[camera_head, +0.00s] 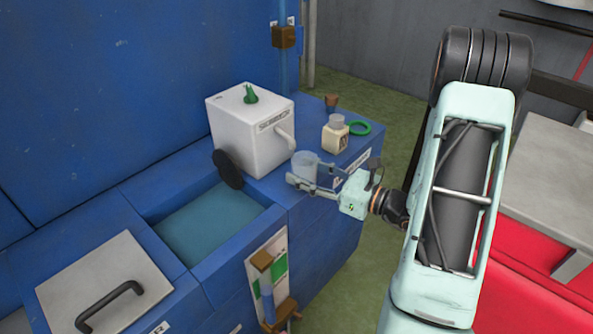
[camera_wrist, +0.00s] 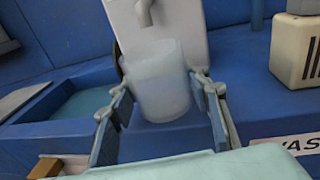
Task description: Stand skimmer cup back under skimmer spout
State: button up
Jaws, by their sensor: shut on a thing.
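The skimmer cup (camera_head: 305,165) is a translucent, whitish cup at the blue counter's front right, beside the white skimmer box (camera_head: 240,125). My gripper (camera_head: 306,176) reaches in from the right and is shut on it. In the wrist view the cup (camera_wrist: 160,85) looks nearly upright between the two fingers (camera_wrist: 162,92). The skimmer spout (camera_head: 285,138) slopes down from the box toward the cup. In the wrist view the spout's end (camera_wrist: 145,15) shows just above and behind the cup's rim, a little left of its middle. I cannot tell whether the cup's base touches the counter.
A small cream container (camera_head: 335,137), a green ring (camera_head: 359,128) and a brown stopper (camera_head: 331,101) stand on the counter behind the cup. An open water basin (camera_head: 210,225) lies left of it, with a black disc (camera_head: 228,170) at its edge. A handled lid (camera_head: 105,285) is farther left.

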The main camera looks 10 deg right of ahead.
jog(key=x, duration=0.3)
jog(key=shift+s+r, duration=0.1)
jog(key=shift+s+d+f, duration=0.1)
jog(key=shift+d+f, duration=0.05)
jog(key=shift+f, duration=0.1)
jog(key=shift+f+b, duration=0.15)
jog(key=shift+b, duration=0.15)
jog(key=shift+f, duration=0.15)
jog(key=o, duration=1)
